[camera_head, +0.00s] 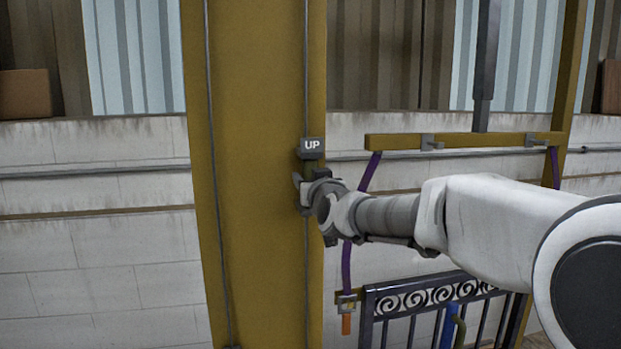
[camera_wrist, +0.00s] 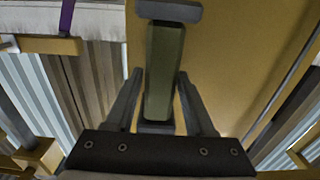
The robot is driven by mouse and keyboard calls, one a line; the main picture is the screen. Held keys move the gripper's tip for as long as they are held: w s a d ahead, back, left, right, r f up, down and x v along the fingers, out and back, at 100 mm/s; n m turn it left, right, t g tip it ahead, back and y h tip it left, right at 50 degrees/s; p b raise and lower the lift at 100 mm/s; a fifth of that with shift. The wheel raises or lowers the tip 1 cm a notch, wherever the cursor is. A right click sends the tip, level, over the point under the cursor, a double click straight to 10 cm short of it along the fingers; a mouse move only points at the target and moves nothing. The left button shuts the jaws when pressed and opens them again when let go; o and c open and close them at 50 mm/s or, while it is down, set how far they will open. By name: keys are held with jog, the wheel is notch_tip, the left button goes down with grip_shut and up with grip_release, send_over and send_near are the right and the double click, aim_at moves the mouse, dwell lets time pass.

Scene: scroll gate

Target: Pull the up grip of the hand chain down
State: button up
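The up grip is a dark green handle (camera_head: 312,166) on the hand chain, hanging under a grey block marked UP (camera_head: 311,147) in front of the yellow column. My gripper (camera_head: 307,190) is at the handle, just below the UP block, and hides most of it in the head view. In the wrist view the green handle (camera_wrist: 160,70) stands between my two fingers (camera_wrist: 160,92), with grey caps at its two ends. The fingers flank it with narrow gaps on both sides, so the gripper looks open around it.
The yellow column (camera_head: 255,200) is close behind the grip. A second chain line (camera_head: 213,130) runs down its left side. At right, a yellow beam (camera_head: 465,140) with purple straps (camera_head: 347,265) hangs over a dark scroll gate (camera_head: 430,300). A pale block wall (camera_head: 95,235) stands behind.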

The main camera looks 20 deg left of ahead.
grip_shut()
dwell(1.1)
